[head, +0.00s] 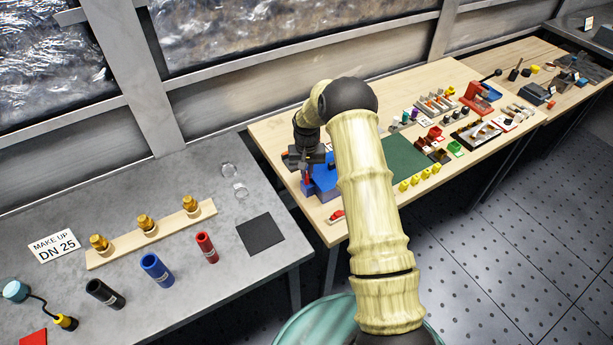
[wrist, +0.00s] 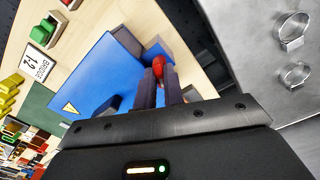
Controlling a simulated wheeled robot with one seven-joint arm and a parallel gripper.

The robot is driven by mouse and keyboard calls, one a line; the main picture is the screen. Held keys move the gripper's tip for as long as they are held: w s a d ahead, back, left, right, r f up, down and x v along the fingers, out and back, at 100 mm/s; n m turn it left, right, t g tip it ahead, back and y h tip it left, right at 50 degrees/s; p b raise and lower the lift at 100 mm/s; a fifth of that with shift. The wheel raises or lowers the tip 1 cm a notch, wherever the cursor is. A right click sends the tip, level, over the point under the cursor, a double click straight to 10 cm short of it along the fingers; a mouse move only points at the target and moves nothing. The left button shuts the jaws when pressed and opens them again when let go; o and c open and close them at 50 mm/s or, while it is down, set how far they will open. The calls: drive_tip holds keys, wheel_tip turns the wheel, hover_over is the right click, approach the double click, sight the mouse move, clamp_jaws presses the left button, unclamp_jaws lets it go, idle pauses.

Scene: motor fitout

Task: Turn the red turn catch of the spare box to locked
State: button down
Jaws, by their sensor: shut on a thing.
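The blue spare box (head: 325,183) stands on the wooden bench at its left end, partly hidden by my arm. In the wrist view its blue face (wrist: 85,78) with a yellow warning triangle fills the middle left. The red turn catch (wrist: 158,66) is at the box's edge, between my fingertips. My gripper (wrist: 159,82) is shut on this catch, and the fingers hide most of it. In the head view my gripper (head: 307,170) points down at the left side of the box. Whether the catch sits at locked cannot be told.
A green mat (head: 404,158), yellow parts (head: 416,180) and several small fittings lie right of my arm. A red item (head: 335,216) lies at the bench's front edge. The grey table (head: 190,270) at left holds brass fittings, coloured sleeves and two clear rings.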

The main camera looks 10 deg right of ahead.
sight(307, 174)
drive_tip(key=m+b, duration=0.3)
drive_tip(key=m, duration=0.3)
drive_tip(key=shift+m, duration=0.3)
drive_tip(key=m+b, duration=0.1)
drive_tip(key=m, duration=0.5)
drive_tip(key=shift+r, duration=0.1)
drive_tip(key=c, duration=1.5)
unclamp_jaws()
wheel_tip(307, 174, up, 17)
drive_tip(key=b, duration=0.3)
drive_tip(key=shift+r, duration=0.15)
